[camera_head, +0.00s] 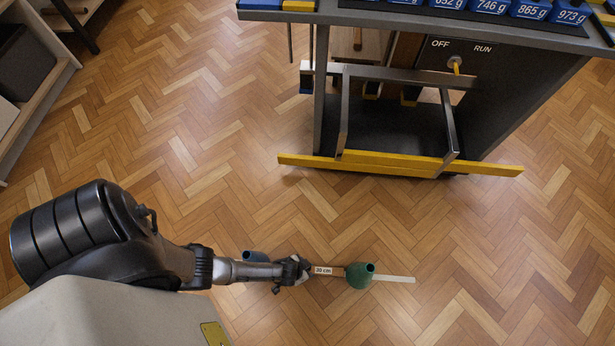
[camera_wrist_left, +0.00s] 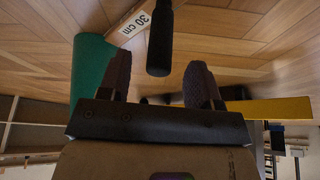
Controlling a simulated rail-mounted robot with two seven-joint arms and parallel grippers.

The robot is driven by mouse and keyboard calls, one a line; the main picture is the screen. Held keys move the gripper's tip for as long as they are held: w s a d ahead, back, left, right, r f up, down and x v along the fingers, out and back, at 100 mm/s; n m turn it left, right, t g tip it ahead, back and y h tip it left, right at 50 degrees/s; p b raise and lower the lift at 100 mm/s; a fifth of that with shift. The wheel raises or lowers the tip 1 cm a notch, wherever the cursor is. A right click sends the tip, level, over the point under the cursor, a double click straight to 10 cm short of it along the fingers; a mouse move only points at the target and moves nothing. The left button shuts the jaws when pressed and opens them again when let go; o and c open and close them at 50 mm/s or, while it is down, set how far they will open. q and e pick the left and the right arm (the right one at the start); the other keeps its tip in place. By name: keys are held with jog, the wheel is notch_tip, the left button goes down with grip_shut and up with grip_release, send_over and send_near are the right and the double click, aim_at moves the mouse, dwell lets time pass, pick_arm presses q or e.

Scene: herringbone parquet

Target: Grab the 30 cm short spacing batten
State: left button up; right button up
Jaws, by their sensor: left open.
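The short batten (camera_head: 397,279) is a thin strip low in the head view, with a white "30 cm" label and a pale right end. The label also shows in the left wrist view (camera_wrist_left: 137,27). A green cylinder (camera_head: 360,275) is at the batten, right of the label; it is also left of the fingers in the wrist view (camera_wrist_left: 88,68). My left gripper (camera_head: 297,270) is open at the batten's left part. In the wrist view a dark rod (camera_wrist_left: 159,42) shows between the fingertips (camera_wrist_left: 158,72); I cannot tell whether they touch it. My right gripper is out of view.
A blue cylinder (camera_head: 256,256) is partly hidden behind my left arm. A dark workbench (camera_head: 385,15) with OFF/RUN switch stands top right, with a yellow bar (camera_head: 400,164) low across its front. Shelving (camera_head: 38,95) is at far left. Parquet floor between is clear.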

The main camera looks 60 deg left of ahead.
pick_arm(q)
jog(key=b+x, duration=0.4)
jog(key=shift+f, duration=0.15)
jog(key=shift+w+f+b, duration=0.35)
jog(key=shift+f+b, duration=0.05)
jog(key=shift+b, duration=0.1)
jog(key=shift+r, duration=0.1)
jog(key=c, duration=0.3)
grip_shut()
